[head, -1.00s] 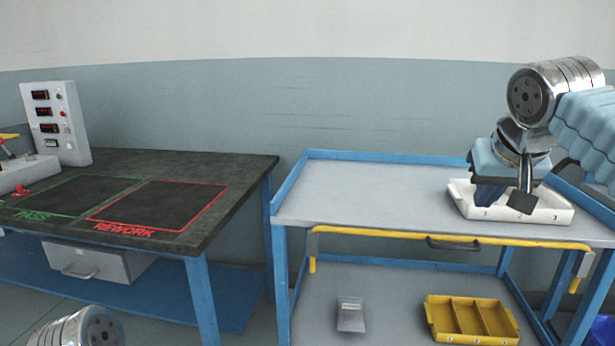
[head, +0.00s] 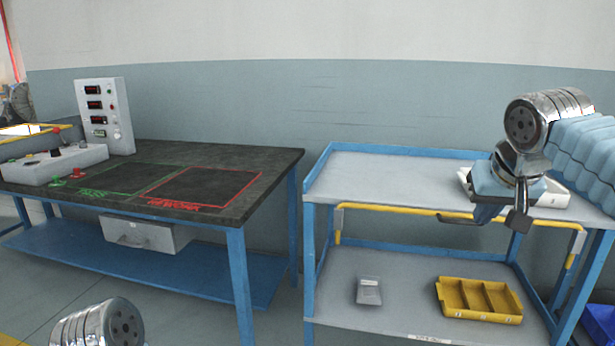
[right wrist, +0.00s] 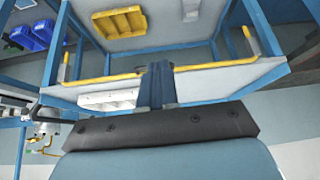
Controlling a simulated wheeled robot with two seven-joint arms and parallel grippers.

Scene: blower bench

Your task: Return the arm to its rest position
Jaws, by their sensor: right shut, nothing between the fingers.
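My right arm comes in from the right in the head view, with chrome joints and a pale blue sleeve. Its gripper (head: 479,216) points down in front of the near edge of the blue-framed trolley (head: 390,185). The gripper is shut and empty; its blue fingers (right wrist: 157,84) show pressed together in the right wrist view. A white tray (head: 552,200) on the trolley's top is partly hidden behind the gripper. The tray also shows in the right wrist view (right wrist: 108,98). My left arm shows only as a chrome joint at the bottom left; its gripper is out of view.
The dark bench (head: 230,160) with green and red marked areas stands left. A control panel (head: 104,115) stands on it. The trolley has a yellow rail (head: 400,209); its lower shelf holds a yellow divided bin (head: 480,300) and a small grey scoop-like tray (head: 369,291). Blue bins (head: 600,325) sit lower right.

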